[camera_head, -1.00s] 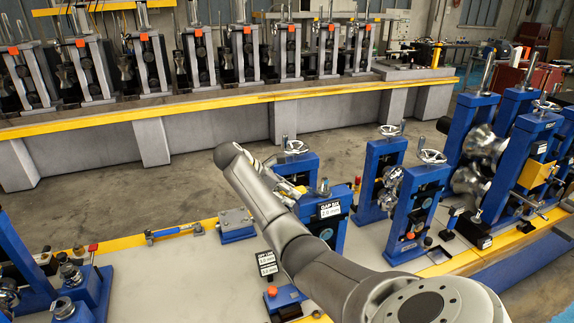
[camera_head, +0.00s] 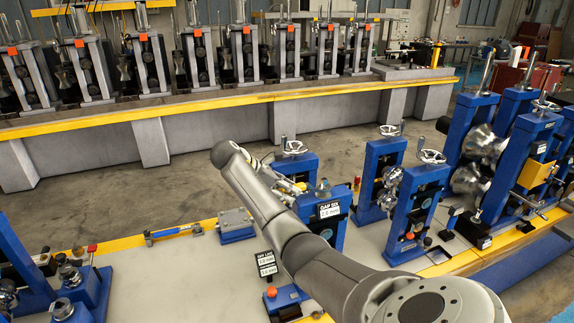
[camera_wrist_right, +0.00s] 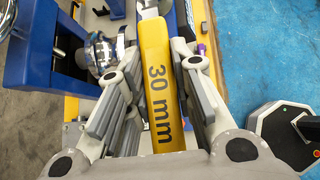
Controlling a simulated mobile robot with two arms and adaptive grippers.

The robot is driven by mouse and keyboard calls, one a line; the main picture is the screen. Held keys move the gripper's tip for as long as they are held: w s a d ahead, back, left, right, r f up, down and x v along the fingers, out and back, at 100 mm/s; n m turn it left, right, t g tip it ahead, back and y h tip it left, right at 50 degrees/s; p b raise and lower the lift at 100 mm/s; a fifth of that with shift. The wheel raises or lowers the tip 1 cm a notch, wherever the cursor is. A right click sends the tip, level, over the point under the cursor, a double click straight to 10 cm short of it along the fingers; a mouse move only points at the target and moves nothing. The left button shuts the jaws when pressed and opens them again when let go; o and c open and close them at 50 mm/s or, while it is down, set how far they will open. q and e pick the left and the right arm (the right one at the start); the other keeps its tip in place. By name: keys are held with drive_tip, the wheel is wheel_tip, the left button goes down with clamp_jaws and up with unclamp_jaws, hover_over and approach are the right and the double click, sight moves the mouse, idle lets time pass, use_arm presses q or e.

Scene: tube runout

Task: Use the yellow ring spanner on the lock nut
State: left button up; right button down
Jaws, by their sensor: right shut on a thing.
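The yellow ring spanner (camera_wrist_right: 162,85), marked "30 mm", lies lengthwise between the fingers of my right gripper (camera_wrist_right: 157,58) in the right wrist view. The fingers are shut on its handle. In the head view my right gripper (camera_head: 284,183) is mostly hidden behind my own forearm, beside the blue stand labelled "GAP SIX" (camera_head: 328,212). I cannot make out the lock nut or whether the spanner touches it. My left gripper is not in view.
Blue roll stands (camera_head: 413,215) with handwheels stand to the right.

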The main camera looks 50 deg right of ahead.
drive_tip(key=shift+a+r, duration=0.15)
drive_tip(key=shift+r, duration=0.25)
drive_tip(key=shift+r, duration=1.7)
drive_tip(key=shift+r, duration=0.6)
drive_tip(key=shift+r, duration=2.5)
drive_tip(key=shift+w+f, duration=0.1)
